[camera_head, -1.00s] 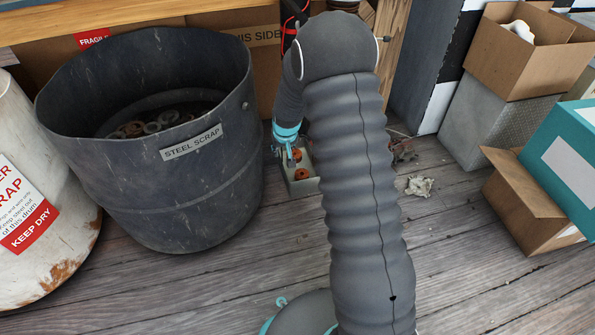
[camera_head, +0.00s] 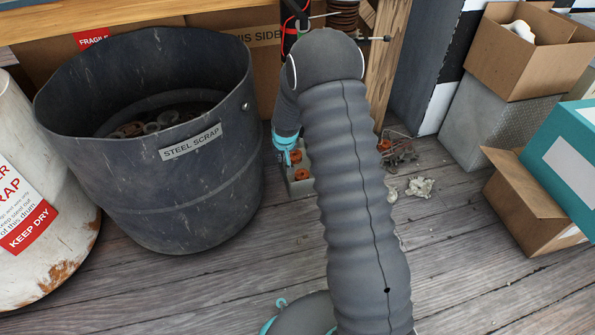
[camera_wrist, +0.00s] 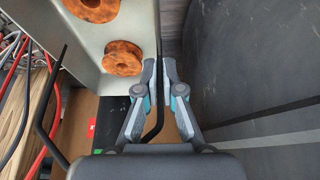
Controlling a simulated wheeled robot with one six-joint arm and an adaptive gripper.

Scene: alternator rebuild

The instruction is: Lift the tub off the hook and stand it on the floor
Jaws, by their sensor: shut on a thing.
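The tub (camera_head: 299,188) is a pale grey box holding orange spools, low between the scrap bin and my arm in the head view. My arm hides its right part. In the wrist view the tub (camera_wrist: 122,82) fills the upper left, with two orange spools showing. My gripper (camera_head: 287,148) is at the tub's left edge. A thin black bent rod (camera_wrist: 156,122) shows between the fingers. I cannot tell whether the tub touches the floor or which part is the hook.
The dark steel scrap bin (camera_head: 150,205) stands close left of the tub; its wall (camera_wrist: 255,60) fills the wrist view's right. A wooden post (camera_head: 384,70) with a metal peg (camera_head: 375,38) stands behind. Crumpled scraps (camera_head: 420,187) and wiry debris (camera_head: 398,150) lie right. Front-right floor is clear.

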